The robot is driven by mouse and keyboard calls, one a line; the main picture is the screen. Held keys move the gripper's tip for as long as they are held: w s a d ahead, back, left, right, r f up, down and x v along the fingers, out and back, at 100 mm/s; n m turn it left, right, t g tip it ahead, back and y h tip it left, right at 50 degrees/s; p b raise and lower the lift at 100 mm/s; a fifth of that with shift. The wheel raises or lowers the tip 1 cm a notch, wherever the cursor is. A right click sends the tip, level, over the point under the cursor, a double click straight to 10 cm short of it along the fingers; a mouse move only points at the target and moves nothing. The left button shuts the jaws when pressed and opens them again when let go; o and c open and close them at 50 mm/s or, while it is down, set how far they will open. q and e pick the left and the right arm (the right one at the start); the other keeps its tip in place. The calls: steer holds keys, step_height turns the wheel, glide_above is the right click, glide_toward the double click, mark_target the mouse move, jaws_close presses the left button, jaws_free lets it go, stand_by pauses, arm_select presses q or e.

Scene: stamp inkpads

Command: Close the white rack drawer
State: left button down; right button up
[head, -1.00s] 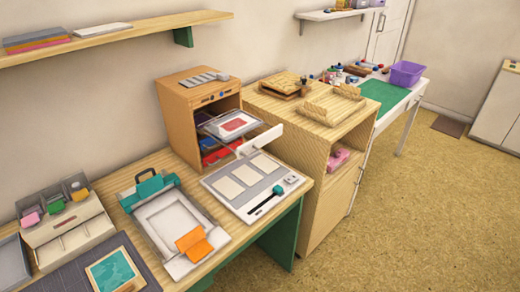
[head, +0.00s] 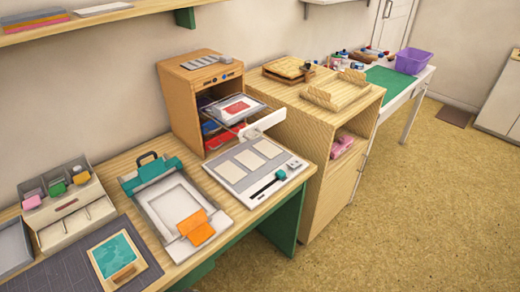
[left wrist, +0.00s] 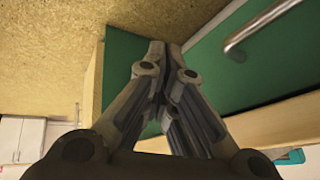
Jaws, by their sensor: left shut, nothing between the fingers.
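The wooden rack cabinet (head: 182,106) stands on the desk against the wall. A white-fronted rack drawer (head: 262,125) is pulled well out of it, above the desk top. A tray with a red-and-white sheet (head: 238,108) lies behind the white front, and coloured pieces show on lower levels inside. In the left wrist view, my left gripper (left wrist: 168,45) is shut and empty, with its fingertips in front of a green panel (left wrist: 118,65). The drawer is not recognisable in that view. Neither gripper shows in the head view.
A flat board with pale panels (head: 228,178) lies under the drawer. A teal-clamped frame (head: 148,204) and an organizer (head: 70,212) stand to the left. A wooden cabinet (head: 335,118) stands right. A metal handle (left wrist: 262,28) is near my left gripper. Floor in front is open.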

arm_select(q)
step_height(320, 180, up, 7)
steer(key=w+d+r+m+t+h, duration=0.1)
steer(key=w+d+r+m+t, duration=0.3)
steer(key=w, duration=0.3)
steer(key=w+d+r+m+t+h, duration=0.1)
steer(key=w+d+r+m+t, duration=0.2)
steer(key=w+r, duration=0.35)
steer(key=w+d+r+m+t+h, duration=0.2)
steer(key=w+d+r+m+h, duration=0.7)
steer(key=m, duration=0.5)
steer(key=w+d+r+y+p, duration=0.1)
steer(key=w, duration=0.7)
steer(key=shift+w+d+r, duration=0.3)
steer(key=shift+w+d, duration=0.05)
